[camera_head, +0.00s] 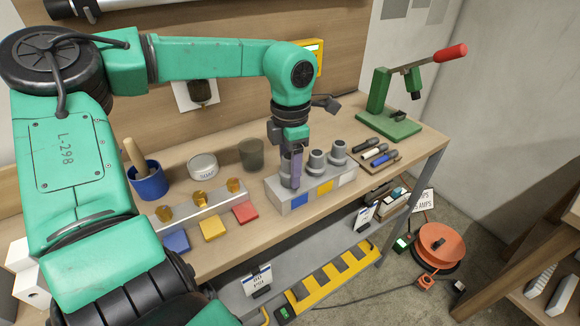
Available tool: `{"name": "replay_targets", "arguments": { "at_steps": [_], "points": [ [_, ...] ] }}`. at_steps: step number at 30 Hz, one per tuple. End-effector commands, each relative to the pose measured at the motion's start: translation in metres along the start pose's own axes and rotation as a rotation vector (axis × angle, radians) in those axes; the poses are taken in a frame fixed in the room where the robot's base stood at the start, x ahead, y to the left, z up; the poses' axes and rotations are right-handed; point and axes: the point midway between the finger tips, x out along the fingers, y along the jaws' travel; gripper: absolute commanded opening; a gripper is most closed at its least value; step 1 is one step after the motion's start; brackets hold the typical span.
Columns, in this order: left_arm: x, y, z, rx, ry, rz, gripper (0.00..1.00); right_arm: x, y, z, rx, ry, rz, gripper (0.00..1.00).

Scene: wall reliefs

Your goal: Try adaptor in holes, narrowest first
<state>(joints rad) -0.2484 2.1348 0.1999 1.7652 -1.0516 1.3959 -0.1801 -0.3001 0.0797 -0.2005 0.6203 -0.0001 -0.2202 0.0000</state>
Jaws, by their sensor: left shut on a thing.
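My left arm reaches in from the left, and its gripper (291,168) points down over the left end of a grey block (290,204). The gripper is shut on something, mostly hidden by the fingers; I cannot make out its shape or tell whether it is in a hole. My right gripper is not in view.
Brass pieces (198,199) stand on a strip at left, before blue, yellow and red plates. A blue pot (149,181), white tin (202,167) and dark cup (251,154) stand behind. A tool tray (377,157) and green lever press (387,122) are at right.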

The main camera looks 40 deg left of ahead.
Motion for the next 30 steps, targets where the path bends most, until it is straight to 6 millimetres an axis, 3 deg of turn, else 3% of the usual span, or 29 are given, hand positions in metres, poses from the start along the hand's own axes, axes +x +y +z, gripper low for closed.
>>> {"name": "replay_targets", "arguments": {
  "at_steps": [14,15,17,30],
  "points": [
    [0.013,0.000,0.000,0.000,0.000,0.000,0.03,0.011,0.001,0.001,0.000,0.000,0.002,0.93],
    [0.012,0.000,0.000,0.000,0.000,0.000,0.73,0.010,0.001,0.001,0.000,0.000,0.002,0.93],
    [0.012,0.000,0.000,0.000,0.000,0.000,0.93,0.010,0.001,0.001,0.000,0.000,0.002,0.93],
    [0.010,0.000,0.000,0.000,0.000,0.000,0.93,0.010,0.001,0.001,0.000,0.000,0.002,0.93]
  ]
}}
